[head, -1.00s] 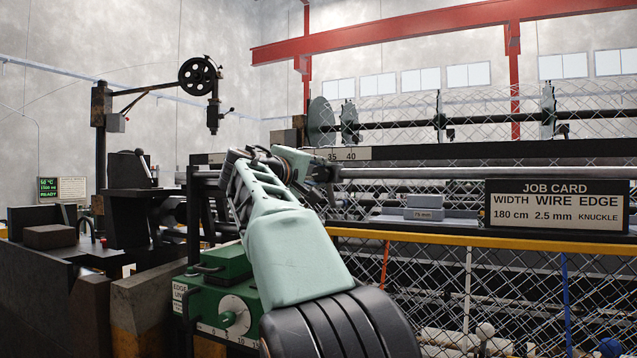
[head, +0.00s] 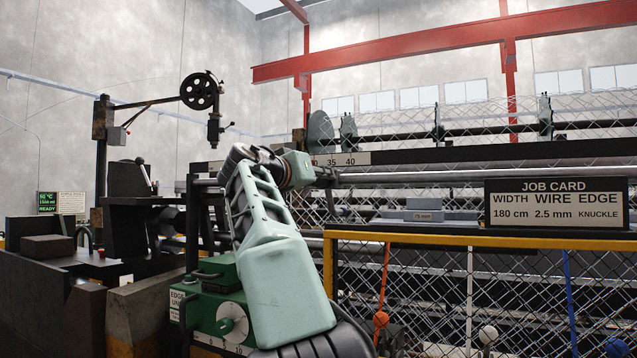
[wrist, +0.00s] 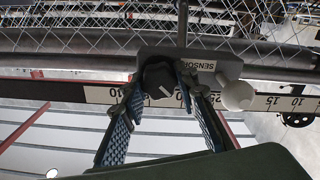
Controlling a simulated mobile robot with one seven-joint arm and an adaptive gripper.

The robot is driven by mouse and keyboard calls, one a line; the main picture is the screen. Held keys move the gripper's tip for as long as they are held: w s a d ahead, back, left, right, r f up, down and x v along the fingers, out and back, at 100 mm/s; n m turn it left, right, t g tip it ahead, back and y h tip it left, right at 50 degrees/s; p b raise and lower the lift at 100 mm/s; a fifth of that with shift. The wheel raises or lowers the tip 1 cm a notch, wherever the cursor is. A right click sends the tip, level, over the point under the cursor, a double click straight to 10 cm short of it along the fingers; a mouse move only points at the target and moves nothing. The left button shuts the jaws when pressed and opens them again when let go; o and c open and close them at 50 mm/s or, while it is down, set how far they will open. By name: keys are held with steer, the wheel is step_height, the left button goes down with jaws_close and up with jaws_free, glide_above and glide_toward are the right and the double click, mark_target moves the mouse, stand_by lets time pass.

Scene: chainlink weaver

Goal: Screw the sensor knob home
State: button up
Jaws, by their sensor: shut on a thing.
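The sensor knob (wrist: 158,76) is dark, with a white line on its face, and sits at the grey sensor block (wrist: 222,62) labelled SENSOR in the wrist view. My gripper (wrist: 163,92) has its two fingertips on either side of the knob and is shut on it. The knob's seat and thread are hidden, so I cannot tell how deep it sits. In the head view my gripper (head: 326,176) is at the scale rail, and the knob cannot be made out there.
A white ball (wrist: 237,95) sticks out close to the right finger. A numbered scale (wrist: 262,103) runs behind the block. Chain-link mesh (head: 440,275) and a yellow rail (head: 480,240) lie to the right in the head view, with a green edge unit (head: 205,300) below my arm.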

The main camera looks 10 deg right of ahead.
steer(key=shift+m, duration=1.3)
steer(key=o, duration=1.2)
steer(key=shift+v, duration=6)
steer(key=shift+d, duration=0.1)
